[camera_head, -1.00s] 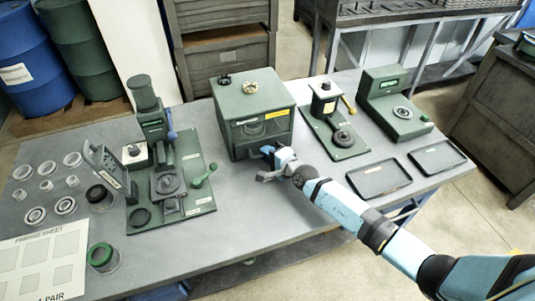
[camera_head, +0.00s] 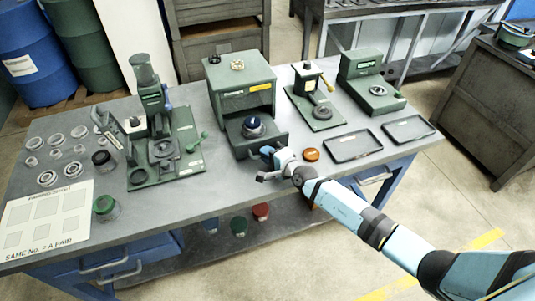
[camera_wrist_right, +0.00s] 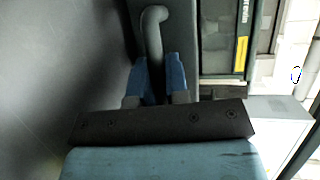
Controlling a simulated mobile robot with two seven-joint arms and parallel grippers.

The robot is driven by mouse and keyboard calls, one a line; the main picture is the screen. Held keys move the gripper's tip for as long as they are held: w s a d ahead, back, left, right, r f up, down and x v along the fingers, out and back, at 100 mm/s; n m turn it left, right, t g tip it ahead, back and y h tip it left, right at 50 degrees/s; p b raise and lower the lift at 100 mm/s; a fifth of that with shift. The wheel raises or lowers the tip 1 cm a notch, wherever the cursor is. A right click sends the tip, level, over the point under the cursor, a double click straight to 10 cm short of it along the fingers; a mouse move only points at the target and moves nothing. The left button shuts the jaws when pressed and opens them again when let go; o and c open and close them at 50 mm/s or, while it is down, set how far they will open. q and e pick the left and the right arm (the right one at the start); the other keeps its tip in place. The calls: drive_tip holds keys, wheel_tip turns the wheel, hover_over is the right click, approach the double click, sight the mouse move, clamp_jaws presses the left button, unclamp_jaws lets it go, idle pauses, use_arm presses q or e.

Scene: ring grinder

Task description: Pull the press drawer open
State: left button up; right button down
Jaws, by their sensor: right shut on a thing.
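The press (camera_head: 240,92) is a green box on the grey table, with a yellow label on its front. Its drawer (camera_head: 236,133) stands out from the lower front, and a dark blue round piece (camera_head: 253,127) sits in it. My right gripper (camera_head: 269,153) is at the drawer's front. In the right wrist view, its blue fingers (camera_wrist_right: 157,82) are closed around the grey drawer handle (camera_wrist_right: 153,30). My left gripper is not in view.
Left of the press is a green hand-lever station (camera_head: 165,150). To the right are an orange disc (camera_head: 311,154), two black trays (camera_head: 352,145) and two more green devices (camera_head: 375,92). A pairing sheet (camera_head: 48,222) lies at the table's left. The table in front of the drawer is mostly clear.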

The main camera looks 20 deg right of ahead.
drive_tip(key=shift+w, duration=0.1)
drive_tip(key=c, duration=1.1)
unclamp_jaws()
drive_tip(key=shift+c, duration=0.2)
drive_tip(key=v, duration=1.4)
